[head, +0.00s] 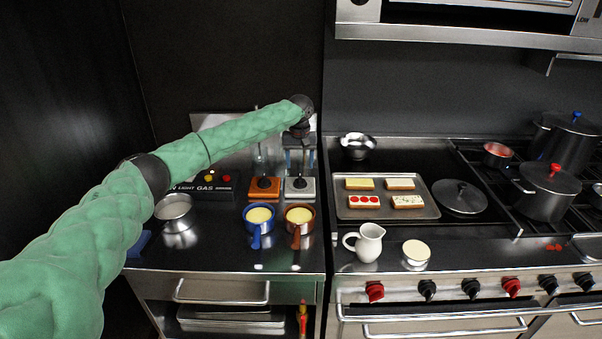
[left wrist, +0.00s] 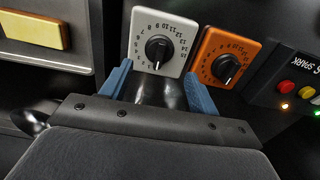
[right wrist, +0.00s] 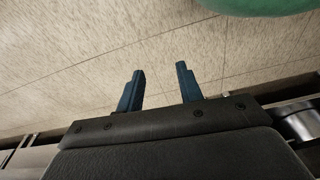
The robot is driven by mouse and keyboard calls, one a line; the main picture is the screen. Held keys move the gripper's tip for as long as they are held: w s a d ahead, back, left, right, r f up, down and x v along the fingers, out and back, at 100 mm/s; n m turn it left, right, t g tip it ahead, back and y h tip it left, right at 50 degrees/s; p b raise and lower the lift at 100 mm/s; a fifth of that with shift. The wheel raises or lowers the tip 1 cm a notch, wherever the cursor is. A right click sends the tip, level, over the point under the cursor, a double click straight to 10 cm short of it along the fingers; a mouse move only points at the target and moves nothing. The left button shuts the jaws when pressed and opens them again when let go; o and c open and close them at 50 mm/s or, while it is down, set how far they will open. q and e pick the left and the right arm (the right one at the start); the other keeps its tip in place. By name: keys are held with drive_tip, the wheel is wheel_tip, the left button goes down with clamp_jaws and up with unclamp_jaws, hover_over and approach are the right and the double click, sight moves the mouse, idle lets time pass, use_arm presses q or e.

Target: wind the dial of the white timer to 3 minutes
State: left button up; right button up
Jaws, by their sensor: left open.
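The white timer (head: 300,190) stands at the back of the left counter, right of the orange timer (head: 264,188). In the left wrist view the white timer (left wrist: 178,30) shows a round black dial (left wrist: 158,50) with numbers around it. A pale mark sits at the dial's lower edge in that view, on the side toward my gripper; the exact reading is unclear. My left gripper (left wrist: 158,76) is open, its blue fingers spread on either side of the timer's near edge, with nothing between them. My right gripper (right wrist: 160,70) is open and empty, facing pale tiles.
The orange timer (left wrist: 226,57) is close beside the white one. A dark gas box with lit buttons (head: 212,184) is left of them. Blue (head: 258,228) and brown (head: 298,228) pots stand in front. A food tray (head: 345,209) and white jug (head: 368,247) are to the right.

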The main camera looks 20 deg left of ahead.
sight(300, 177)
use_arm(q)
wheel_tip(300, 177, down, 4)
drive_tip(key=shift+f+p, duration=0.2)
drive_tip(key=shift+p, duration=0.65)
drive_tip(key=shift+f, duration=0.95)
use_arm(e)
drive_tip(key=shift+s+d+f, duration=0.35)
drive_tip(key=shift+s+f, duration=0.05)
drive_tip(key=shift+f, duration=0.3)
drive_tip(key=shift+s+d+f, duration=0.35)
drive_tip(key=shift+s+f, duration=0.05)
drive_tip(key=shift+f, duration=0.35)
drive_tip(key=shift+s+d+f, duration=0.35)
drive_tip(key=shift+s+f, duration=0.05)
drive_tip(key=shift+f, duration=0.3)
use_arm(q)
drive_tip(key=c, duration=1)
use_arm(e)
drive_tip(key=shift+s+d, duration=0.1)
drive_tip(key=shift+d, duration=0.05)
